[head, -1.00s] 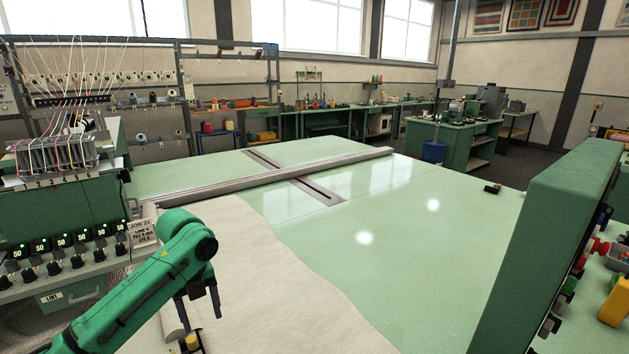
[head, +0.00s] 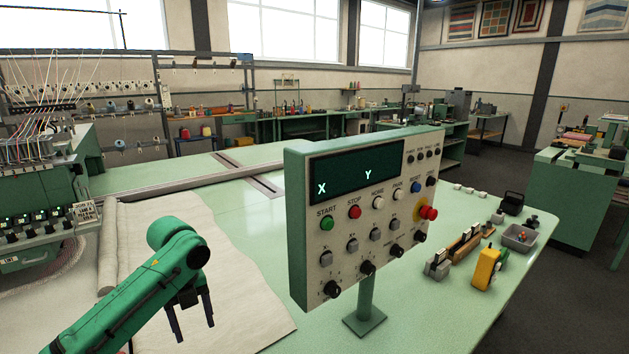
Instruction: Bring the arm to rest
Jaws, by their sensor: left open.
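My left arm comes in from the lower left, green with a dark wrist. My left gripper (head: 192,330) points down with its two dark fingers apart. It is open and nothing shows between the fingers. It hangs over the pale cloth (head: 240,300) on the green table; I cannot tell its exact height above it. My right gripper is not in view.
A control panel (head: 345,265) with buttons, knobs and an X/Y display stands on a post right of my gripper. A yellow tool (head: 486,268) and a grey bin (head: 520,238) lie further right. The tufting machine (head: 30,180) is at left. A metal rail (head: 180,180) crosses the table behind.

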